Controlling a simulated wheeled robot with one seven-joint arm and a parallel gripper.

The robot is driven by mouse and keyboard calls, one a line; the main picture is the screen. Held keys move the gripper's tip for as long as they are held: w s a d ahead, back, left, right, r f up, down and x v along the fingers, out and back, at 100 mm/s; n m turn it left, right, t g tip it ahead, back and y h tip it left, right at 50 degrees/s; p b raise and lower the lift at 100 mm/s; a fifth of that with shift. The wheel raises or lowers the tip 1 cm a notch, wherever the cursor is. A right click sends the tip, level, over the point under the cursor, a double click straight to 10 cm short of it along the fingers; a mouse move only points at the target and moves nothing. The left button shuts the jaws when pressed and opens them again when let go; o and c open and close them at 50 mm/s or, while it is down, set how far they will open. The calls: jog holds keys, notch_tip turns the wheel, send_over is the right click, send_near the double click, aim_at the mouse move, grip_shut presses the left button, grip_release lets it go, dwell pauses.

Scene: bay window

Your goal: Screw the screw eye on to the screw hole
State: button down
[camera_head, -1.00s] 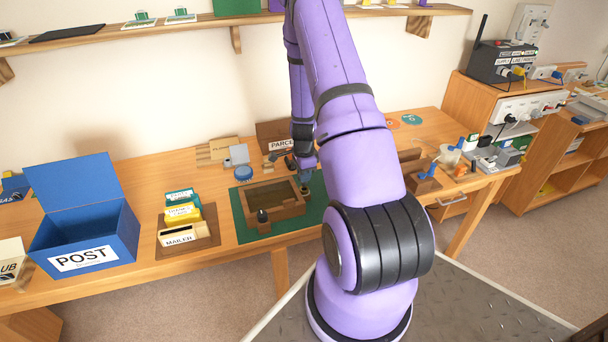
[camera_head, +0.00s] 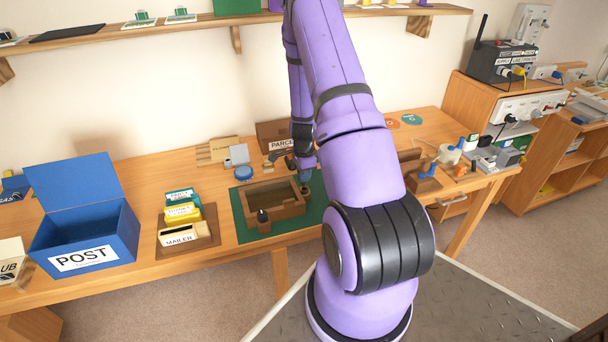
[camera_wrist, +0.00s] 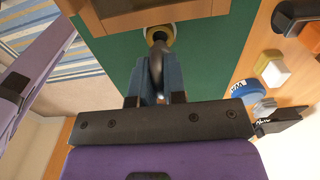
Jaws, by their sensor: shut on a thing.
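My gripper (camera_wrist: 154,88) has blue fingers, shut on a dark grey screw eye (camera_wrist: 156,64) in the wrist view. The eye's far end points at a round brass-coloured ring with a dark centre (camera_wrist: 160,33), which looks like the screw hole. The end overlaps the near edge of that ring; I cannot tell how deep it sits. The ring is beside a wooden frame (camera_wrist: 150,14) on a green mat (camera_wrist: 210,60). In the head view my gripper (camera_head: 304,176) is low at the right end of the wooden box (camera_head: 289,211), and the screw eye is too small to make out.
The green mat (camera_head: 240,226) lies on the wooden table, with a blue round item (camera_head: 243,173) behind the box. A card holder marked MAILER (camera_head: 180,237) and a blue POST box (camera_head: 84,258) stand left. A wooden block with blue parts (camera_head: 424,182) stands right.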

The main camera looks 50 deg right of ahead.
jog(key=shift+f, duration=1.25)
jog(key=c, duration=1.1)
grip_release()
notch_tip(320, 180, up, 11)
jog(key=shift+f, duration=0.15)
dwell(0.4)
